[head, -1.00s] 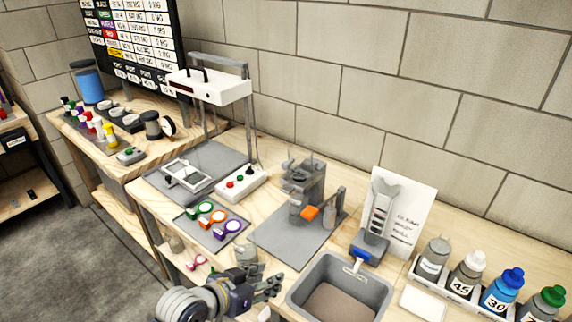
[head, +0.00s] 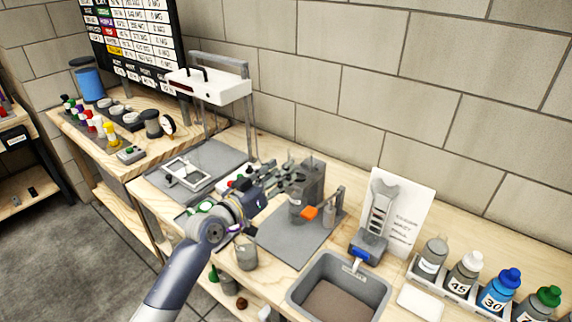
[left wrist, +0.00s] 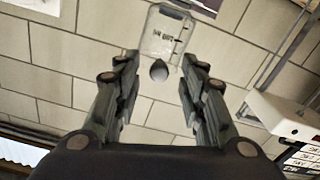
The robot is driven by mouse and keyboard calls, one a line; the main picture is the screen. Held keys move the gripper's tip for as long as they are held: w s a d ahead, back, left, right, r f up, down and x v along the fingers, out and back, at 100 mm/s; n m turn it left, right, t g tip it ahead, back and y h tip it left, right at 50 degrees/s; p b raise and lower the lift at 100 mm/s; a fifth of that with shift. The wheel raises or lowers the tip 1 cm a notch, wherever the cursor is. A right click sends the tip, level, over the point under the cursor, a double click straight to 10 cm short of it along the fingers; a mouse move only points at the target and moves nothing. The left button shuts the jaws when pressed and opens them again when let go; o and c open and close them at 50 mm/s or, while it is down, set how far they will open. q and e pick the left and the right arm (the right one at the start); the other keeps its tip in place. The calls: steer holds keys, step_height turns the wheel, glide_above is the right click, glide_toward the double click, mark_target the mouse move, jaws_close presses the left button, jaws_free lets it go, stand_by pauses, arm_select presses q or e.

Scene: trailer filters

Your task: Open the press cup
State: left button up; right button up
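The grey press (head: 313,182) stands on a grey mat on the bench, with an orange part (head: 310,212) low at its front. A small grey cup-like body (head: 295,212) shows at its front left, partly behind my gripper; I cannot tell whether its top is open. My left gripper (head: 296,181) is at the left side of the press, fingers pointing towards it. In the left wrist view its fingers are spread, with a dark rounded knob (left wrist: 159,71) and a clear labelled plate (left wrist: 166,34) beyond them. Contact cannot be told. My right gripper is not in view.
A grey lidded canister (head: 246,256) stands at the bench's front edge. A grey bin (head: 374,290) and a blue-and-grey device (head: 369,247) are to the right, then several bottles in a white rack (head: 458,288). A white-topped frame (head: 212,87) stands left. The mat's front is clear.

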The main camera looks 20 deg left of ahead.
mark_target(299, 164)
arm_select(q)
steer(key=shift+x, duration=1.6)
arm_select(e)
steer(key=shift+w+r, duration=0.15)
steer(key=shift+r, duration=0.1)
